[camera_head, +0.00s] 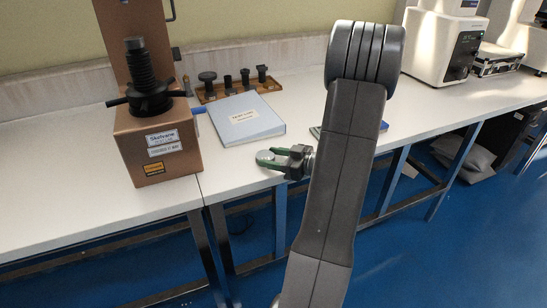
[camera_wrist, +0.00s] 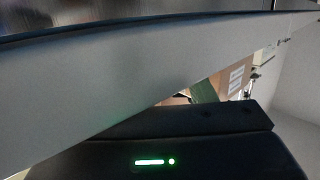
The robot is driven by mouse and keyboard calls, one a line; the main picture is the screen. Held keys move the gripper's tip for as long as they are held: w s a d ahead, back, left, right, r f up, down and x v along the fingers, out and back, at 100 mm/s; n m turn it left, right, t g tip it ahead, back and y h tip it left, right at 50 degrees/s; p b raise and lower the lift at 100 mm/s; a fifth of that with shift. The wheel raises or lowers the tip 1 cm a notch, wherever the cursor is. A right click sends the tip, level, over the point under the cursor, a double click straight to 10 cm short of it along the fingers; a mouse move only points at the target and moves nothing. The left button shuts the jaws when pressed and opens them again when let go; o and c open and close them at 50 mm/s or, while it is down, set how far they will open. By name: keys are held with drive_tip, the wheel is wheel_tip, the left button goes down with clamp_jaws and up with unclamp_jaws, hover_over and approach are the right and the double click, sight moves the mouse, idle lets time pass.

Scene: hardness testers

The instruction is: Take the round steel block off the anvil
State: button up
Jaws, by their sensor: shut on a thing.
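My gripper (camera_head: 276,158) is at the front edge of the white bench, right of the brown hardness tester (camera_head: 155,145). It is shut on the round steel block (camera_head: 265,156), a small grey disc between its green-tipped fingers. The block is well clear of the tester. The tester's black threaded screw (camera_head: 139,72) stands upright with a dark anvil (camera_head: 134,43) on top, and I see nothing resting on it. In the wrist view, a large grey surface fills the upper left; I cannot tell what it is. A dark part with a green light shows below it.
A light blue binder (camera_head: 245,118) lies on the white bench (camera_head: 75,180) behind my gripper. A wooden tray (camera_head: 240,88) with several dark anvils is at the back. Dark handles stick out from the tester's screw. A white machine (camera_head: 440,45) stands at the far right.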

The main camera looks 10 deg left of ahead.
drive_tip(key=shift+f, duration=0.25)
drive_tip(key=o, duration=1.3)
drive_tip(key=shift+c, duration=0.2)
drive_tip(key=shift+c, duration=1.4)
drive_tip(key=shift+d+r, duration=0.25)
drive_tip(key=shift+d, duration=0.05)
drive_tip(key=d+r+p, duration=0.1)
drive_tip(key=s+d+p, duration=0.1)
drive_tip(key=d, duration=0.1)
drive_tip(key=d+r+p, duration=0.1)
drive_tip(key=d+p, duration=0.1)
drive_tip(key=shift+s+d+r, duration=0.15)
drive_tip(key=shift+s+r, duration=0.15)
drive_tip(key=shift+s, duration=0.05)
drive_tip(key=shift+s+d, duration=0.15)
drive_tip(key=shift+d, duration=0.25)
